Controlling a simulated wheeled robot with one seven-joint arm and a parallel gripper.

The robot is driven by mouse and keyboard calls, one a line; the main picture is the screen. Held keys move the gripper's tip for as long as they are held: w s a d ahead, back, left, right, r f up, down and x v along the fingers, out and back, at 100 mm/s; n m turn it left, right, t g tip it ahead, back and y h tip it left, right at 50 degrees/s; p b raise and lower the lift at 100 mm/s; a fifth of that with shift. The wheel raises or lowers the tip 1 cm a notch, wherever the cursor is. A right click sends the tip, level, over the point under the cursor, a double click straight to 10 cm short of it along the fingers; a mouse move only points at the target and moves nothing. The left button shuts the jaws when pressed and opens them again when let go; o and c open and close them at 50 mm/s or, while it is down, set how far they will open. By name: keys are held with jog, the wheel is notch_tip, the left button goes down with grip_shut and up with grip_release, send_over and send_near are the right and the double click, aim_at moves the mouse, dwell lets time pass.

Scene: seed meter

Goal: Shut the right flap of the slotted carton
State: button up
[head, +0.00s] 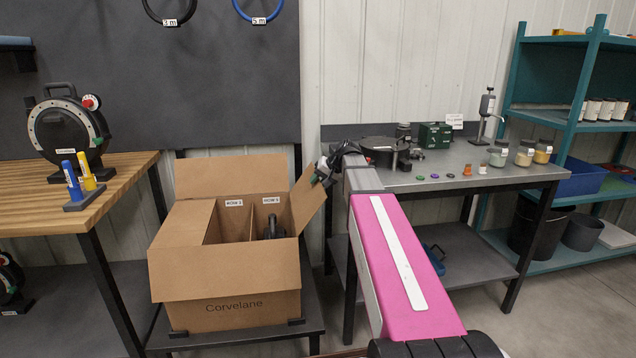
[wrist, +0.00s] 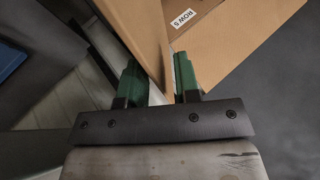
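The slotted carton (head: 232,312), brown and marked Corvelane, stands on a low dark stand. Its right flap (head: 307,199) is raised and leans outward to the right; it also shows in the wrist view (wrist: 138,30). My gripper (head: 322,172) is at the upper edge of this flap. In the wrist view, its two green fingertips (wrist: 160,78) stand on either side of the flap's edge. A gap shows between the left finger and the board, so the gripper looks open around the flap. Whether the right finger touches it, I cannot tell.
The carton's back flap (head: 230,174) stands up, the front flap (head: 225,273) hangs outward, and the left flap (head: 184,223) lies across the left side. A dark object (head: 274,228) sits in the right compartment. A wooden bench (head: 108,180) is left, a grey table (head: 440,180) right.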

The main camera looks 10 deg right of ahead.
grip_shut()
jog(key=shift+a, duration=0.1)
